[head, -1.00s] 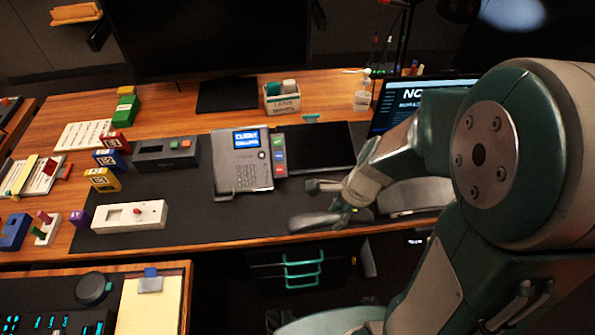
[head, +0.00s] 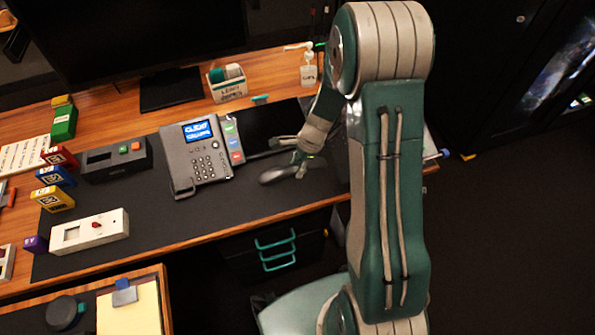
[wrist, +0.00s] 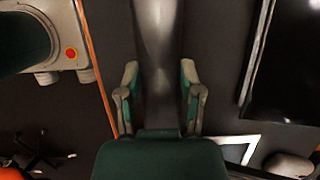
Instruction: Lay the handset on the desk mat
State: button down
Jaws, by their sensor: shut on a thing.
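The handset (head: 275,175) is long, dark and smooth. In the head view it lies over the desk mat, just right of the desk phone (head: 205,163). My gripper (head: 302,166) is shut on it. In the wrist view the handset (wrist: 158,40) runs up between the two fingers of my gripper (wrist: 160,80), and its lower end is hidden by the gripper. The dark desk mat (head: 225,208) spreads across the desk under the phone. I cannot tell whether the handset touches the mat or hovers slightly above it.
A dark tablet-like panel (head: 270,125) lies behind the handset. The mat in front of the phone is bare. The wooden desk edge (head: 215,230) runs along the front.

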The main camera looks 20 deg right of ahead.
jog(key=shift+w+d+f, duration=0.15)
jog(key=shift+w+f, duration=0.1)
jog(key=shift+f, duration=1.6)
jog(key=shift+c, duration=1.3)
grip_release()
